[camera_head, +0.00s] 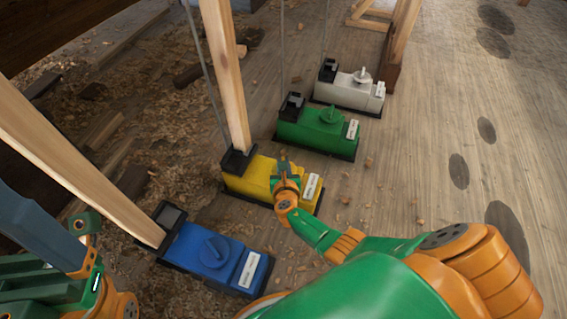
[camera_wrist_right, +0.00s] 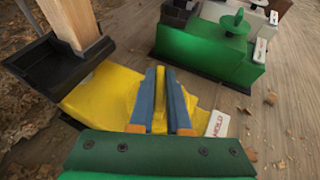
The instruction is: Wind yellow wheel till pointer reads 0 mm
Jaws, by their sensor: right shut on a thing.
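The yellow unit (camera_head: 247,178) stands on the floor in the row of boxes, with a wooden post rising from its black socket. My right gripper (camera_head: 283,168) reaches down over its top, where the yellow wheel sits. In the right wrist view the two blue fingers (camera_wrist_right: 165,100) are close together over the yellow unit (camera_wrist_right: 100,92), shut on the yellow wheel (camera_wrist_right: 131,92), which is mostly hidden by them. A white label (camera_wrist_right: 217,124) lies at the unit's right end. I cannot make out a pointer or a reading. My left gripper (camera_head: 85,225) is at the left edge, its jaws unclear.
A blue unit (camera_head: 215,252) with a round knob stands nearer. A green unit (camera_head: 318,130) and a white unit (camera_head: 350,88) stand farther back. Wooden posts (camera_head: 226,75) lean up from the row. Shavings and wood scraps cover the left floor; the right floor is mostly clear.

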